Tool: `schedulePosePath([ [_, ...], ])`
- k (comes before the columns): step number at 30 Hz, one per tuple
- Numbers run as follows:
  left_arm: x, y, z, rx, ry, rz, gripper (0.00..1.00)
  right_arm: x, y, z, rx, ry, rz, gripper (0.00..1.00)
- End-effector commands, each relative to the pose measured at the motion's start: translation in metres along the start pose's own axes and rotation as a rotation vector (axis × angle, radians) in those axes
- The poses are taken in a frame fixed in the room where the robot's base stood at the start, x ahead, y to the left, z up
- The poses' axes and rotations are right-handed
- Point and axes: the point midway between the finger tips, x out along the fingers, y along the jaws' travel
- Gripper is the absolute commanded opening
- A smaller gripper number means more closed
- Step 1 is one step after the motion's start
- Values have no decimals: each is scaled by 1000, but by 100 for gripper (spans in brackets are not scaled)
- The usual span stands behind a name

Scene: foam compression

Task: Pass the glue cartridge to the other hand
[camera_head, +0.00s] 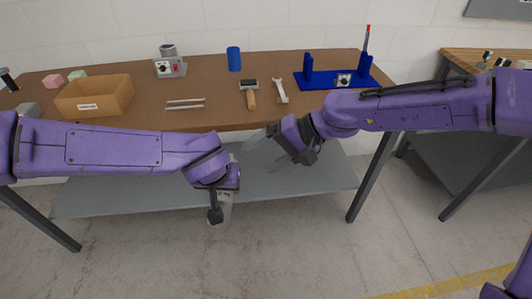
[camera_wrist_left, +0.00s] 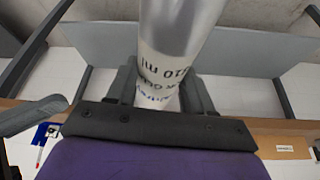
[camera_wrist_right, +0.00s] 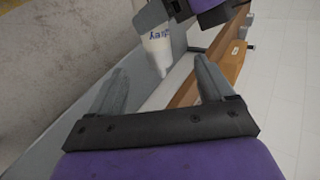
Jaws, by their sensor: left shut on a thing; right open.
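The glue cartridge is a pale tube with printed lettering (camera_wrist_left: 165,72). My left gripper (camera_wrist_left: 160,97) is shut on it, with a finger on each side. In the head view the left gripper (camera_head: 224,196) is in front of the workbench, and the cartridge (camera_head: 226,213) is mostly hidden by it. My right gripper (camera_head: 268,147) is open and empty, to the right of and above the left one. In the right wrist view the cartridge (camera_wrist_right: 158,52) appears beyond the gap between the open right fingers (camera_wrist_right: 160,85), apart from them.
The brown workbench (camera_head: 210,118) stands behind both grippers, with a grey lower shelf (camera_head: 290,185). On it are a cardboard box (camera_head: 95,97), a hammer (camera_head: 250,95), a wrench (camera_head: 280,90), a blue cylinder (camera_head: 234,59) and a blue fixture (camera_head: 320,80). Floor in front is clear.

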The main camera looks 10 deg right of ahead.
Motion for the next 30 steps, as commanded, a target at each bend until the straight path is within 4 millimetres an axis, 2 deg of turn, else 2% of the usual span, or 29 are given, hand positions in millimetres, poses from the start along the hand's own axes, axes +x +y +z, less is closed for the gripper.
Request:
schedulePosePath([
  [4,-1,0,0,0,2,1,6,21,1,2,5,-8,4,82],
  [12,-1,0,-1,0,2,1,6,83,2,2,4,-7,5,82],
  [16,-1,0,-1,0,2,1,6,105,2,1,4,-4,4,82],
  [21,-1,0,-1,0,2,1,6,118,2,1,3,-2,3,82],
  [29,-1,0,-1,0,2,1,6,119,1,1,3,-1,3,82],
  [30,-1,0,-1,0,2,1,6,119,1,1,3,-1,3,69],
])
